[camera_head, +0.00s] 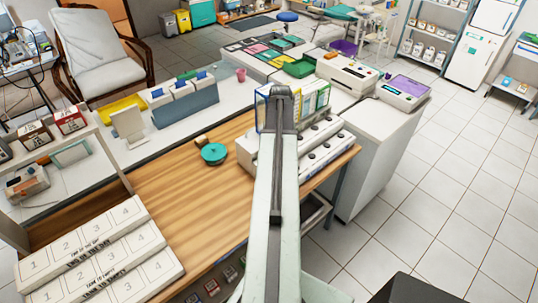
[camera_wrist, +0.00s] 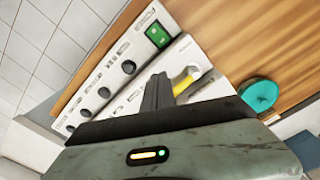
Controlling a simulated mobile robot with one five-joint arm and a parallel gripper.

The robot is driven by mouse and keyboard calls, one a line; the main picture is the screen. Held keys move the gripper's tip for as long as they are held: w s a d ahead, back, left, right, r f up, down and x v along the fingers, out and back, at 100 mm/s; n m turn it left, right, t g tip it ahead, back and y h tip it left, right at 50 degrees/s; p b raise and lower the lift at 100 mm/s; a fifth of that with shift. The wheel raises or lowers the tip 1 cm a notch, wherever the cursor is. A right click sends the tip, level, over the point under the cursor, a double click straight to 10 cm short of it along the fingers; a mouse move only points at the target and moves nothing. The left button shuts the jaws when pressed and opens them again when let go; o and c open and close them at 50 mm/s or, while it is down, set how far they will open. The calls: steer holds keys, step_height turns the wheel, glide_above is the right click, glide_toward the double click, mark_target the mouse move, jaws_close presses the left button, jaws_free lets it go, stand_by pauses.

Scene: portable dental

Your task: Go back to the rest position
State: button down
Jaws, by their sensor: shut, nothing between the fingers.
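My arm reaches out over the wooden desk, and its end (camera_head: 281,93) shows in front of the white unit with dark knobs (camera_head: 325,150) in the head view. In the wrist view my gripper (camera_wrist: 158,82) has its dark fingers together, with nothing seen between them. The fingers overlap the picture of the knobbed unit (camera_wrist: 112,80), which has a green switch (camera_wrist: 158,35). A yellow curved piece (camera_wrist: 187,79) shows just right of the fingers. Whether the fingers touch the unit I cannot tell.
A teal round lidded item (camera_head: 214,154) sits on the wooden desk (camera_head: 180,200), left of my arm; it also shows in the wrist view (camera_wrist: 259,95). Numbered white boxes (camera_head: 100,255) stand at the front left. A white cabinet (camera_head: 375,150) stands right, with open tiled floor (camera_head: 450,200) beyond.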

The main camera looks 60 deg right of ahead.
step_height(320, 180, up, 3)
steer(key=shift+f+p, duration=0.2)
steer(key=shift+p, duration=0.7)
